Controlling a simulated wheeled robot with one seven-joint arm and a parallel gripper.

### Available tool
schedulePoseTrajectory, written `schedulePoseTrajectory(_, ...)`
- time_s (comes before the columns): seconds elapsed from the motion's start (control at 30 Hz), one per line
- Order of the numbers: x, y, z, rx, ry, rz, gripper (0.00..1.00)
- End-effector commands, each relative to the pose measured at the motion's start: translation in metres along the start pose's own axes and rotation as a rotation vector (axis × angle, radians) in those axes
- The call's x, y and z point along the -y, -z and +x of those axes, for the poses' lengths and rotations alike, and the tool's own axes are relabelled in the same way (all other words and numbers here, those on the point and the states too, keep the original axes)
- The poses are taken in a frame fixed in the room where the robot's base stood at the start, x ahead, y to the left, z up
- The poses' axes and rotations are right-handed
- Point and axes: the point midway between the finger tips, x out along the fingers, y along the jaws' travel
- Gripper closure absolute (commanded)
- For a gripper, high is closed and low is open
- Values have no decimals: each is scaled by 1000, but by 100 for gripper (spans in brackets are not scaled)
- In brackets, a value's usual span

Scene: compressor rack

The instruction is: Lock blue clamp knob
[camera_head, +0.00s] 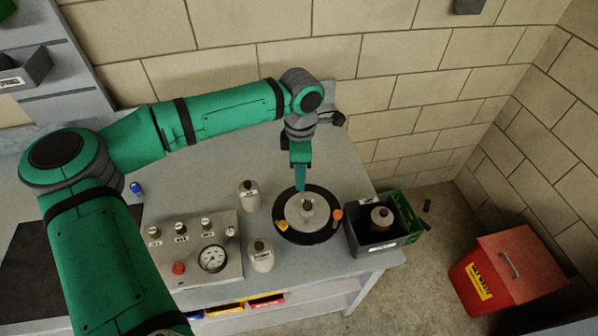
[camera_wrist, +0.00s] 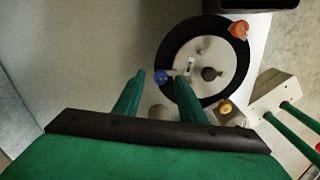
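A round grey plate in a black ring (camera_head: 287,235) lies on the bench, also seen in the wrist view (camera_wrist: 172,48). The blue clamp knob (camera_wrist: 161,77) sits on the ring's near edge in the wrist view; my arm end hides it in the head view. My gripper (camera_wrist: 161,77) is open, with one green finger on each side of the blue knob and gaps visible; I cannot tell their exact depth. It points down at the ring in the head view (camera_head: 300,186). An orange knob (camera_head: 337,214) and a yellow knob (camera_head: 283,227) also sit on the ring.
Two pale canisters (camera_head: 250,195) (camera_head: 261,255) stand left of the ring. A gauge panel (camera_head: 198,248) with a red button lies further left. A dark bin (camera_head: 373,243) holding a canister stands close on the right. A small blue item (camera_head: 136,187) lies at back left.

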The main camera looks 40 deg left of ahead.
Motion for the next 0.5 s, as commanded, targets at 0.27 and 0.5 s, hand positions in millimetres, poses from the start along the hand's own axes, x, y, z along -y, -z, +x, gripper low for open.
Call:
schedulePoseTrajectory(0.27, -1, 1, -46, -2, -4, -1, 63)
schedulePoseTrajectory(0.5, -1, 0, -86, -2, -3, 0, 63)
